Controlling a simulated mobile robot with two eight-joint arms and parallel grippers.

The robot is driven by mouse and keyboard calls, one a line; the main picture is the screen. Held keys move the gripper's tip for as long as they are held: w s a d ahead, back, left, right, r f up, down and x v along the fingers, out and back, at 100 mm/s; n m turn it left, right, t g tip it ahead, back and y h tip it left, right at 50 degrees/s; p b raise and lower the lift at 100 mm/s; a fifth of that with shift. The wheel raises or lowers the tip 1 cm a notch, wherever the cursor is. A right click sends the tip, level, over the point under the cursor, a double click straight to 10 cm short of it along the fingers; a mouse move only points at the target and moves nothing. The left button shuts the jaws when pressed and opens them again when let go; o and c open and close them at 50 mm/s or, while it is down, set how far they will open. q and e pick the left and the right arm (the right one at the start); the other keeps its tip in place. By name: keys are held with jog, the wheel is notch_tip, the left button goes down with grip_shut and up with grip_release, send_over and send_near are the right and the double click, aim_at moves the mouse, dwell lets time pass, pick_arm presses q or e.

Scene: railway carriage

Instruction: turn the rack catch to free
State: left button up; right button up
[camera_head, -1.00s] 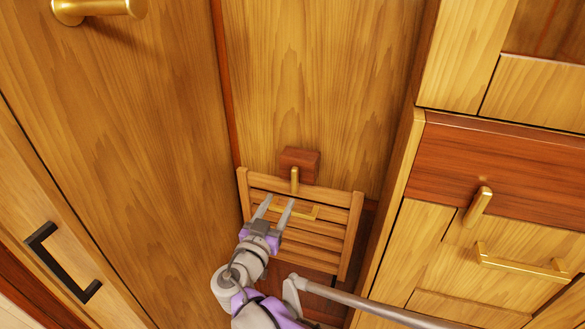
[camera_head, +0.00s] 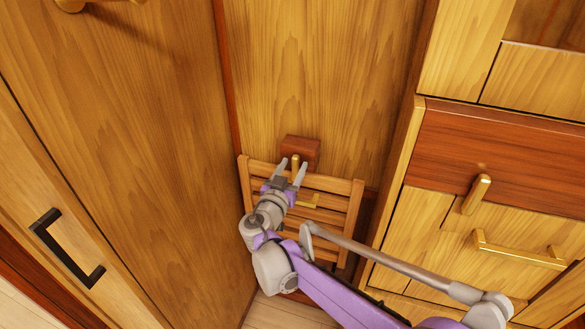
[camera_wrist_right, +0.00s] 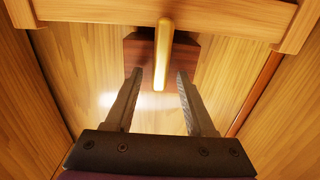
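The rack catch (camera_head: 295,164) is a short brass lever on a dark red block (camera_head: 302,147) fixed to the back wall panel. It points down across the top rail of the slatted wooden rack (camera_head: 340,185). The catch also shows in the right wrist view (camera_wrist_right: 162,50), lengthwise, with its end between the fingertips. My right gripper (camera_head: 293,166) is open, with one finger on each side of the lever and a gap on both sides. I cannot tell how deep the lever sits between the fingers. My left gripper is not in view.
A cabinet at right has a brass lever (camera_head: 477,194) and a bar handle (camera_head: 518,252). A panel at left has a black handle (camera_head: 66,250). The wall above the block is clear.

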grip_shut()
jog(key=shift+n, duration=0.4)
jog(key=n+p, duration=0.1)
jog(key=n, duration=0.2)
jog(key=shift+a+n, duration=0.15)
jog(key=shift+n, duration=0.25)
jog(key=n, duration=0.4)
jog(key=shift+a+f, duration=0.1)
jog(key=shift+a, duration=0.05)
jog(key=n, duration=0.5)
jog(key=shift+w+f, duration=0.1)
jog(key=shift+f, duration=0.05)
jog(key=n, duration=0.4)
jog(key=shift+a+f, duration=0.1)
jog(key=shift+f, duration=0.05)
jog(key=shift+n, duration=0.3)
